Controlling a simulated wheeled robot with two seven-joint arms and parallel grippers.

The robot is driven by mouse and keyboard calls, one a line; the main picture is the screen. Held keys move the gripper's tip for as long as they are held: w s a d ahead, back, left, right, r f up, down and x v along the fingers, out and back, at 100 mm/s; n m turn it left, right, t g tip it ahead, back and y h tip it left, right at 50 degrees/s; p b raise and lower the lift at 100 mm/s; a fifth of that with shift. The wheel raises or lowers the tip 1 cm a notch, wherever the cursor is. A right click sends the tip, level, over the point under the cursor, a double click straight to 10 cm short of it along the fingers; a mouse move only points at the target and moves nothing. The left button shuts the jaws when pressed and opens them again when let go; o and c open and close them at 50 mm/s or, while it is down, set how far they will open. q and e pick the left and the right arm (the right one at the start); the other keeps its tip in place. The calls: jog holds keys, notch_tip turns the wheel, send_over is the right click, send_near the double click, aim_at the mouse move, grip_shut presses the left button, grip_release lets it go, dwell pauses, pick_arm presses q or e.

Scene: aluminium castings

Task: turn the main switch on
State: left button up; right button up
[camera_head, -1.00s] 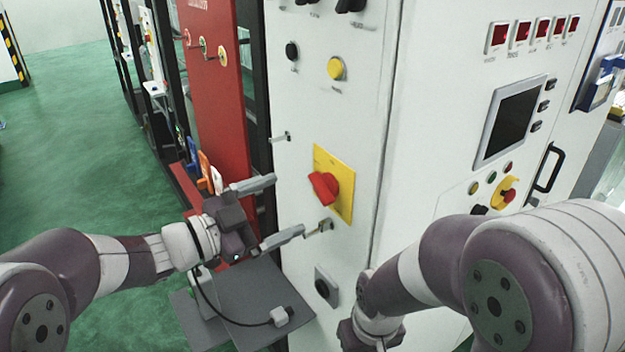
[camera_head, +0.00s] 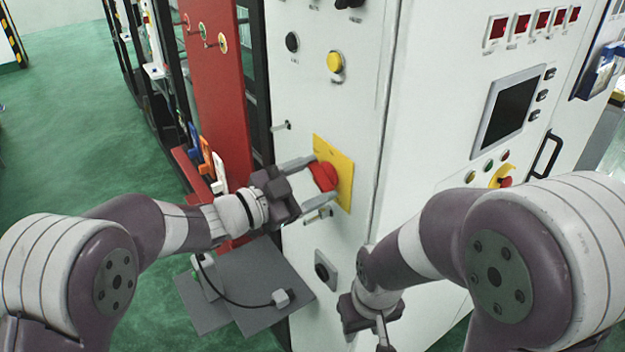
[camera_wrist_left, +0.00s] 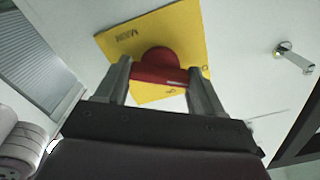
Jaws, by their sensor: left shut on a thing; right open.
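The main switch is a red rotary knob (camera_head: 324,176) on a yellow square plate (camera_head: 344,170) on the white cabinet's side face. The left wrist view shows the knob (camera_wrist_left: 160,66) and the plate (camera_wrist_left: 182,38), with the word MAIN on it. My left gripper (camera_head: 318,180) is at the knob, one finger above it and one below. In the left wrist view its fingers (camera_wrist_left: 160,82) lie on both sides of the red handle, shut on it. My right gripper (camera_head: 382,338) is low in the head view, away from the switch, mostly cut off by the bottom edge.
The white cabinet (camera_head: 400,130) carries a yellow button (camera_head: 335,62), a black knob (camera_head: 292,42) and a screen (camera_head: 508,118). Small metal latches (camera_head: 282,126) stick out near the switch. A grey shelf (camera_head: 245,285) with a cable is below my left arm. A red panel (camera_head: 222,110) stands behind.

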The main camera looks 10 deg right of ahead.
pick_arm(q)
jog(key=shift+f+b, duration=0.15)
jog(key=shift+b, duration=0.2)
jog(key=m+b, duration=0.9)
jog(key=b, duration=0.3)
jog(key=shift+f, duration=0.15)
jog(key=shift+r+m+b, duration=0.2)
jog(key=shift+m+b, duration=1.3)
jog(key=shift+b, duration=0.2)
jog(key=o, duration=1.1)
jog(key=shift+c, duration=0.2)
jog(key=shift+r, duration=0.1)
